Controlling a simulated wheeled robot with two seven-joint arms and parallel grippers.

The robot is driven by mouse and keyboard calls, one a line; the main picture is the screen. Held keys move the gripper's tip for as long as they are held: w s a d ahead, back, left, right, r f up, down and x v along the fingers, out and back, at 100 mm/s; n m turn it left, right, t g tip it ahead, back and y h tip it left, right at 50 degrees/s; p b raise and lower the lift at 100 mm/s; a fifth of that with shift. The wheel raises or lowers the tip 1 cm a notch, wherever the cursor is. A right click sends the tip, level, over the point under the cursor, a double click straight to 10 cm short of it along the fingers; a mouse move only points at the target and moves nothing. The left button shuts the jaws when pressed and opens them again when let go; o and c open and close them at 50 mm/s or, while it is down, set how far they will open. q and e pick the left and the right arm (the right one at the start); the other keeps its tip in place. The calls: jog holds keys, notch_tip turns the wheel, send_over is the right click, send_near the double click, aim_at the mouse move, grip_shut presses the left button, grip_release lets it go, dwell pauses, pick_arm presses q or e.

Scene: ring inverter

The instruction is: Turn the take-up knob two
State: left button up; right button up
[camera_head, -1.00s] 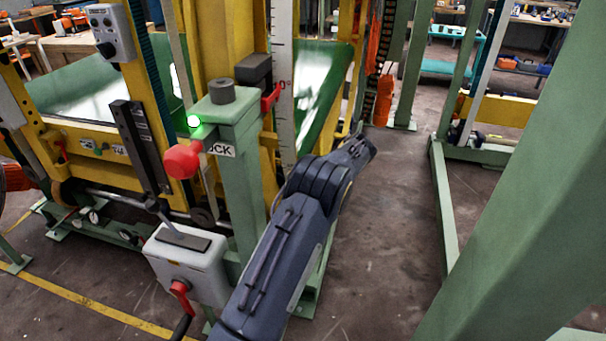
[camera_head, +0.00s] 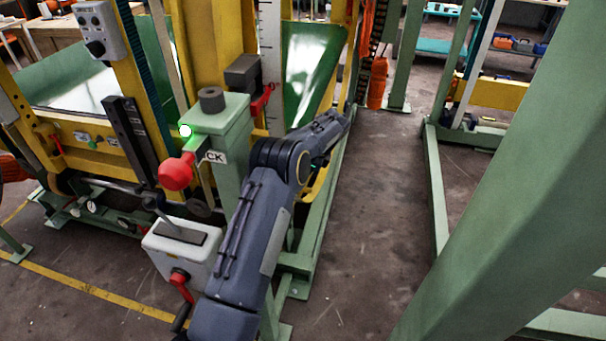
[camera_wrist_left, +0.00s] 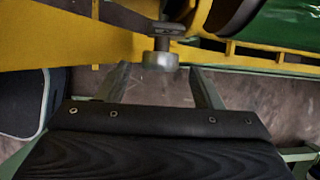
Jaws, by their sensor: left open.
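A grey round knob (camera_wrist_left: 163,60) on a short shaft hangs beside a yellow beam (camera_wrist_left: 70,38) in the left wrist view; I take it for a take-up knob, but cannot tell its number. My left gripper (camera_wrist_left: 160,82) is open, its two fingers on either side of the knob's line. The knob appears just beyond the fingertips, with no contact visible. In the head view my left arm reaches past the green post, and its fingers cannot be made out. My right gripper is not in view.
A green post (camera_head: 228,130) carries a red ball handle (camera_head: 176,171) and a lit green lamp (camera_head: 185,131). A white box (camera_head: 180,248) with a red-hubbed crank stands in front. A large green beam (camera_head: 510,190) crosses the right. Floor (camera_head: 385,190) between the frames is clear.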

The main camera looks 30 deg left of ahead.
pick_arm(q)
jog(key=shift+x, duration=0.95)
